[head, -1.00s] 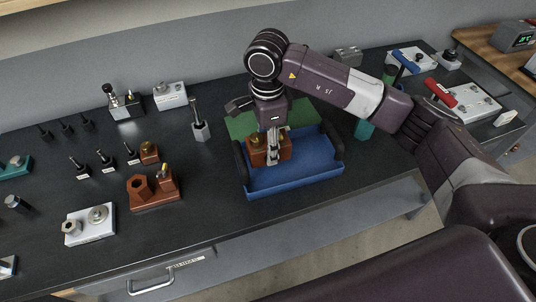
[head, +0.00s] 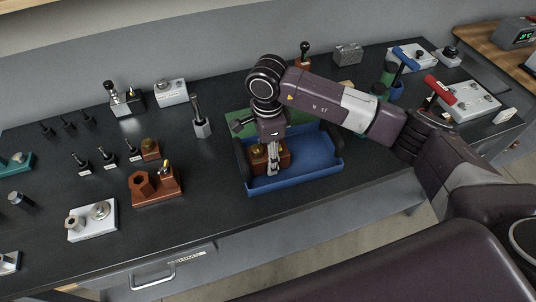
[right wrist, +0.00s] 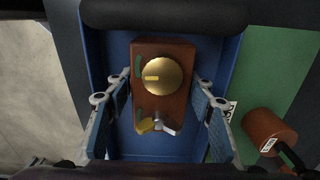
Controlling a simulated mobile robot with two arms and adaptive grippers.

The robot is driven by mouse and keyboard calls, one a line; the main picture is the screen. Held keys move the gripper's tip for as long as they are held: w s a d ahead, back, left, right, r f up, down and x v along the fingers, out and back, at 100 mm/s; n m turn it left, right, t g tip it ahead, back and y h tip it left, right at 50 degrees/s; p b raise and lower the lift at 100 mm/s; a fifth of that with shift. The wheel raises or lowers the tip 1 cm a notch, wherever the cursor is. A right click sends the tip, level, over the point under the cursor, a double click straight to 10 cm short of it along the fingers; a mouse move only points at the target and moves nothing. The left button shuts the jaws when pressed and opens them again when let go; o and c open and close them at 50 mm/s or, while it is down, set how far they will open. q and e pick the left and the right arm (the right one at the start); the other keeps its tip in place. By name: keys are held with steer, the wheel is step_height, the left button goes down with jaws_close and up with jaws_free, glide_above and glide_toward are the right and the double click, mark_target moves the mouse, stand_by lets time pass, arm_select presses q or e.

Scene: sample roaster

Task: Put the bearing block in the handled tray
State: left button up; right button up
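The bearing block (head: 284,158), brown with a brass round piece on top, is in the left part of the blue handled tray (head: 318,166) with black handles. In the right wrist view the block (right wrist: 163,105) is seen from above against the blue tray floor (right wrist: 110,60). My right gripper (head: 272,168) reaches down over the block. Its fingers (right wrist: 163,100) stand one on each side of the block with narrow gaps, so it looks open. The block's underside is hidden. My left gripper is not in view.
A green mat (head: 237,119) lies behind the tray. A brown two-part block (head: 155,188) and a white plate with metal parts (head: 92,220) stand to the left. A green cup (head: 378,90) and a red-handled clamp (head: 440,90) are at right. The counter front is clear.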

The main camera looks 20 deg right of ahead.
steer(key=shift+o, duration=0.8)
steer(key=shift+r, duration=0.2)
steer(key=shift+w+r, duration=0.1)
steer(key=shift+r, duration=0.2)
step_height(320, 180, up, 11)
steer(key=b, duration=0.3)
steer(key=shift+r, duration=0.15)
